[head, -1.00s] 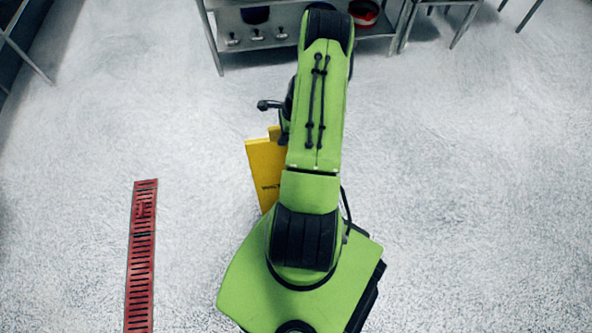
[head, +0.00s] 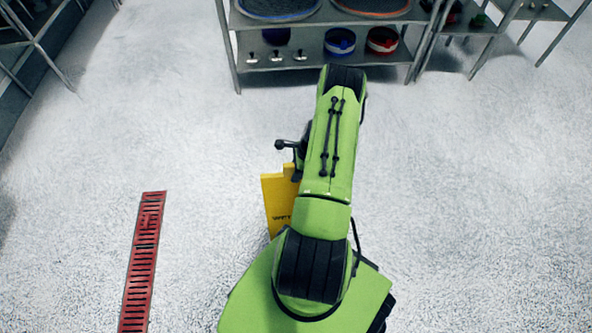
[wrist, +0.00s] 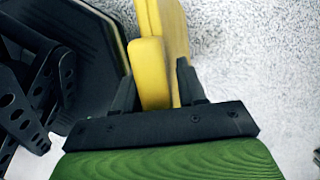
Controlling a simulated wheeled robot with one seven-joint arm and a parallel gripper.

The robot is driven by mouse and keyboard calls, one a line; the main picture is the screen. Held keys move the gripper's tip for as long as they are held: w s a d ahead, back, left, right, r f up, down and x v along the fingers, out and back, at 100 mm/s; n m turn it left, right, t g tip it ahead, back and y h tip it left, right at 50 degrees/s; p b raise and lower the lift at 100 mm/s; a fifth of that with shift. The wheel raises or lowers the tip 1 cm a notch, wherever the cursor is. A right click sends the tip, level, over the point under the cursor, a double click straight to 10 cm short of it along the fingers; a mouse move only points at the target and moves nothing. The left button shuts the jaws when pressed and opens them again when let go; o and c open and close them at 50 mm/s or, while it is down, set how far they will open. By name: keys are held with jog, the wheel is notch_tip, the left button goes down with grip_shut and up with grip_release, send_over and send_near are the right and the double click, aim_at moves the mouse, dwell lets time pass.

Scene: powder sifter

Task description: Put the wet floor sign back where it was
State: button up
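The yellow wet floor sign (head: 278,203) shows in the head view to the left of my green arm, which hides much of it. Part of its dark lettering is visible. In the wrist view the top of the sign (wrist: 152,75) sits between the two dark fingers of my gripper (wrist: 158,88), one finger on each side. The gripper appears closed on the sign's upper part.
A red floor drain grate (head: 143,262) lies on the left of the pale speckled floor. A metal shelf unit (head: 330,70) with sieves and pots stands at the back, with further metal racks at both sides. The floor around the sign is clear.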

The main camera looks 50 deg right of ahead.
jog(key=shift+o, duration=1.1)
jog(key=p+v, duration=0.4)
jog(key=v, duration=0.8)
jog(key=shift+r, duration=0.1)
jog(key=shift+w+r, duration=0.1)
jog(key=w+a+r+n+h, duration=0.1)
jog(key=w+a+r+n, duration=0.15)
jog(key=r, duration=0.35)
jog(key=w+a+r+n, duration=0.2)
jog(key=w+r+n, duration=0.15)
jog(key=r, duration=0.25)
jog(key=w+a+r+n+h, duration=0.1)
jog(key=a+r+n+h, duration=0.1)
jog(key=a+r+n, duration=1)
jog(key=s+a+r+n+t, duration=0.3)
jog(key=s+a+r+n, duration=0.6)
jog(key=a, duration=0.7)
jog(key=s+r, duration=0.2)
jog(key=s, duration=0.2)
jog(key=shift+s+r+n+y, duration=0.4)
